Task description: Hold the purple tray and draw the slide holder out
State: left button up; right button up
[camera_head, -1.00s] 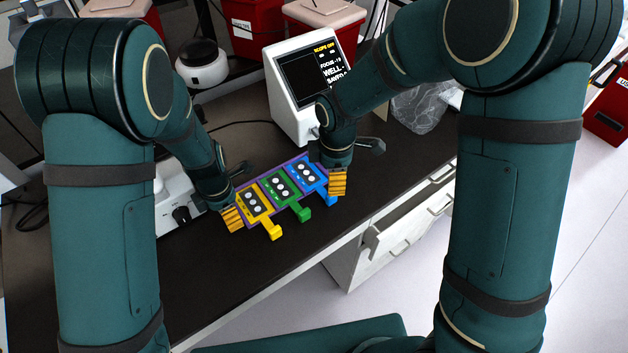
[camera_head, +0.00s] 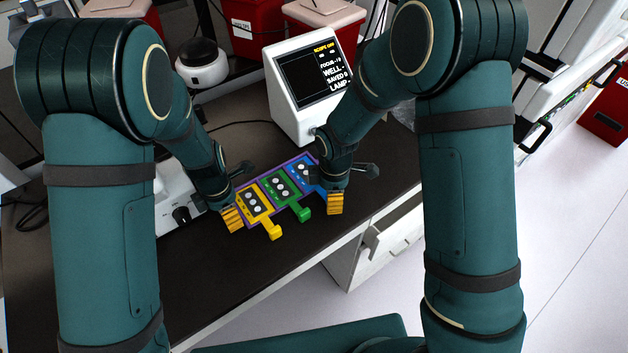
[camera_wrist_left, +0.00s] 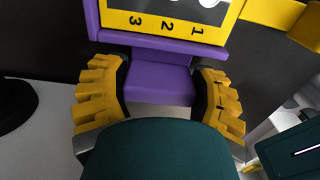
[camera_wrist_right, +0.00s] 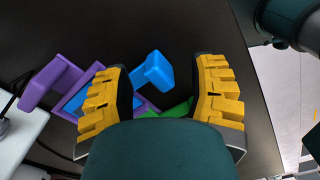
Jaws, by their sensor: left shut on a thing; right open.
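The purple tray (camera_head: 303,157) lies on the dark bench with yellow (camera_head: 250,203), green (camera_head: 281,187) and blue slide holders side by side in it. My left gripper (camera_head: 232,218) is at its left end. In the left wrist view, that gripper's fingers are on both sides of the tray's purple end tab (camera_wrist_left: 158,84). My right gripper (camera_head: 335,203) is open over the tray's right end and hides much of the blue holder. In the right wrist view, the blue holder's handle (camera_wrist_right: 153,72) shows between the open fingers (camera_wrist_right: 168,95), apart from both.
A white device with a screen (camera_head: 308,85) stands behind the tray. A white device with a black knob (camera_head: 181,215) is to its left. The bench top in front of the tray is clear up to its edge.

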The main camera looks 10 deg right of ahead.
grip_shut()
pick_arm(q)
jog(key=shift+a, duration=0.1)
pick_arm(e)
jog(key=shift+d+r, duration=0.1)
jog(key=shift+r, duration=0.65)
jog(key=shift+r, duration=1.25)
notch_tip(320, 180, up, 7)
pick_arm(q)
jog(key=o, duration=1.4)
